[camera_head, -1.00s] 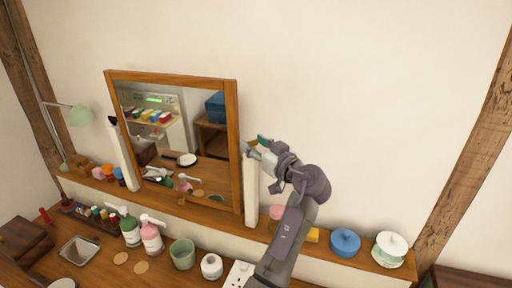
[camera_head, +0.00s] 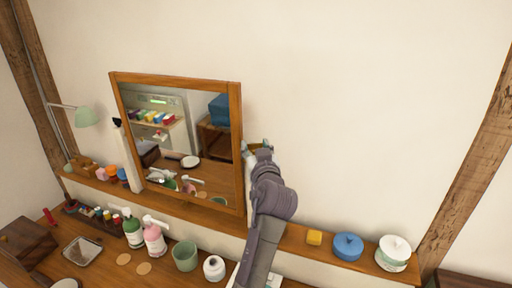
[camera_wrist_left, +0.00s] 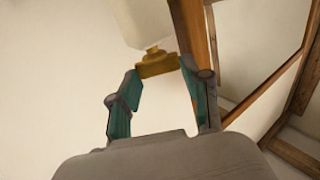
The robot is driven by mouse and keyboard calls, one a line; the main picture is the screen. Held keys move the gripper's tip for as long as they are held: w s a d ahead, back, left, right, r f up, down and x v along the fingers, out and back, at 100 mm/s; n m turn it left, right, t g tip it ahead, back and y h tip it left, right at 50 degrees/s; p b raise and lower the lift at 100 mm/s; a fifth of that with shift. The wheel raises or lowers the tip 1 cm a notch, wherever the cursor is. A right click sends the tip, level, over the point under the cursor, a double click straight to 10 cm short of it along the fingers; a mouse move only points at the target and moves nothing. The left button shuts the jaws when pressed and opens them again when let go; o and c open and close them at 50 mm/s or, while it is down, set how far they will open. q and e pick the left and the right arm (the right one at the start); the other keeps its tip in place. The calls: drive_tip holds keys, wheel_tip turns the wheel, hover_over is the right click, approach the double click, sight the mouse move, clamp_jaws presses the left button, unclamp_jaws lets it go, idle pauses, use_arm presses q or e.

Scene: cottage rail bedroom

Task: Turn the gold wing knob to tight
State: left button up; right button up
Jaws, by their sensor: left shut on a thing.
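The gold wing knob (camera_wrist_left: 157,63) shows in the left wrist view between and just beyond the teal-padded fingertips, against a pale post (camera_wrist_left: 140,22). My left gripper (camera_wrist_left: 162,78) is shut on it, though the exact contact is hard to see. In the head view, my left gripper (camera_head: 258,147) reaches up to the top of the post at the mirror's right side, and my arm mostly hides the knob. The wood-framed mirror (camera_head: 236,120) leans tilted between two pale posts. My right gripper is in neither view.
The shelf (camera_head: 295,240) holds a yellow block (camera_head: 314,237), a blue lidded pot (camera_head: 347,246) and a white lidded jar (camera_head: 393,252) at right. Pump bottles (camera_head: 154,238) and a green cup (camera_head: 185,256) stand below. The wall right of the mirror is bare.

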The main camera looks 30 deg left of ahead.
use_arm(q)
drive_tip(key=shift+r, duration=0.1)
drive_tip(key=o, duration=1.2)
drive_tip(key=shift+c, duration=0.2)
wheel_tip(320, 180, up, 10)
